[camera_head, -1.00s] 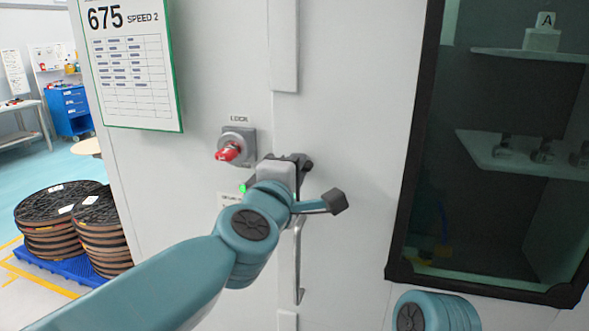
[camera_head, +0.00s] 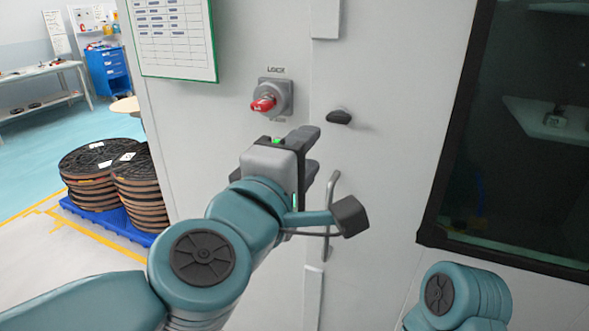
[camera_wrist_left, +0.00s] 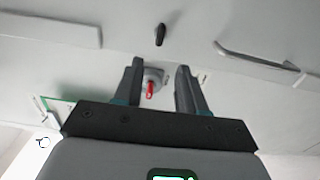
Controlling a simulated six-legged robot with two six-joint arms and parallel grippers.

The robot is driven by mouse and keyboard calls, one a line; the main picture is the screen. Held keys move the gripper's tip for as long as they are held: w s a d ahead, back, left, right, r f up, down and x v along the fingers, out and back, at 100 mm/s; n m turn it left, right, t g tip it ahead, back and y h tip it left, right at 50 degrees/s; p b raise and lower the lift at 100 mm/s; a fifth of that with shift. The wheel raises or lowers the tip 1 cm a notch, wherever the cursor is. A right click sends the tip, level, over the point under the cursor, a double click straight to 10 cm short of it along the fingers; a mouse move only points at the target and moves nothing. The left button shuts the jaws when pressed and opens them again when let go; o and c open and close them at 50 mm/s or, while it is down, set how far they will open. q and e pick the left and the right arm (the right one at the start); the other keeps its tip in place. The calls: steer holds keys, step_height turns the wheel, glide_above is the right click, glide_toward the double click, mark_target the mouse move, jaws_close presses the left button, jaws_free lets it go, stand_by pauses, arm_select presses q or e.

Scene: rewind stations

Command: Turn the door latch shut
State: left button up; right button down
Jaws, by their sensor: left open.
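The door latch is a small black knob (camera_head: 339,116) on the pale grey door, right of the door seam. It lies roughly sideways with a slight tilt. It also shows in the left wrist view (camera_wrist_left: 160,35), beyond the fingertips and between their lines. My left gripper (camera_head: 312,154) is in front of the door, below and left of the latch, apart from it. In the wrist view its two dark fingers (camera_wrist_left: 160,66) stand wide apart with nothing between them. My right gripper is out of view.
A red lock switch (camera_head: 263,104) on a grey plate sits left of the latch and shows in the wrist view (camera_wrist_left: 150,88). A vertical bar handle (camera_head: 331,215) is below the latch. A dark-framed window (camera_head: 455,140) is at right. Stacked reels (camera_head: 100,175) stand at left.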

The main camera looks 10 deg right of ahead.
arm_select(q)
steer(key=v, duration=0.3)
steer(key=shift+s+a, duration=0.1)
steer(key=shift+s, duration=0.05)
